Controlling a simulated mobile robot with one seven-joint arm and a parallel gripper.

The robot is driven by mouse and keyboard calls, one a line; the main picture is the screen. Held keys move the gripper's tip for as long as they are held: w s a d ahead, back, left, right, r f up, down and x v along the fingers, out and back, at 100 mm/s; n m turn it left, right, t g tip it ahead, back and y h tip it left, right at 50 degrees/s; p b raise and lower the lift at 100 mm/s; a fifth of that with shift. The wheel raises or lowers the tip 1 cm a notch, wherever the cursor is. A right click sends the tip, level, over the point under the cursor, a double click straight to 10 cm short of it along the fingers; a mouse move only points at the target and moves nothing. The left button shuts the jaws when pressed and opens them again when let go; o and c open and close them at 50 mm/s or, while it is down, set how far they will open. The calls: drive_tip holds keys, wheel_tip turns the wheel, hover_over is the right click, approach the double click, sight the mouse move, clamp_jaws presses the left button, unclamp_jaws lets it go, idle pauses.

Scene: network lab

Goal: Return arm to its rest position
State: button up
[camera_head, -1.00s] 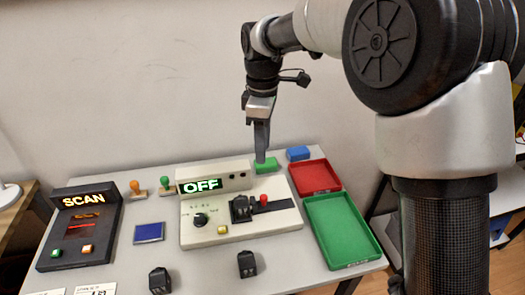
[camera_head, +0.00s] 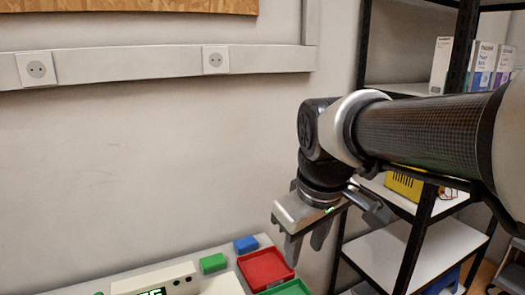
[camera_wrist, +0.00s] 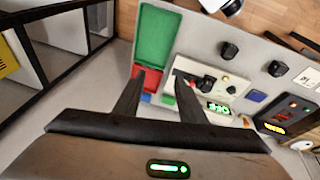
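My gripper (camera_head: 308,240) is raised above the right end of the table, in front of the wall, with fingers pointing down. In the wrist view my gripper (camera_wrist: 156,88) shows two dark fingers well apart with nothing between them. It is open and empty, clear of the table. My arm reaches in from the right of the head view.
Below are the red tray (camera_head: 262,270), green tray (camera_wrist: 157,38), blue block (camera_head: 246,244), green block (camera_head: 213,263) and the switch box (camera_wrist: 207,82) with a lit green display. A shelf rack (camera_head: 440,220) stands at right. The wall area left of my arm is free.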

drive_tip(key=s+d+f+m+t, duration=0.2)
drive_tip(key=s+d+m, duration=0.4)
drive_tip(key=s, duration=0.3)
wheel_tip(320, 180, up, 13)
drive_tip(key=p, duration=1.3)
drive_tip(key=shift+d+m+p, duration=0.25)
drive_tip(key=shift+m+p, duration=0.05)
drive_tip(key=shift+s, duration=0.1)
idle(0.4)
drive_tip(key=shift+c, duration=0.7)
drive_tip(key=shift+a, duration=0.1)
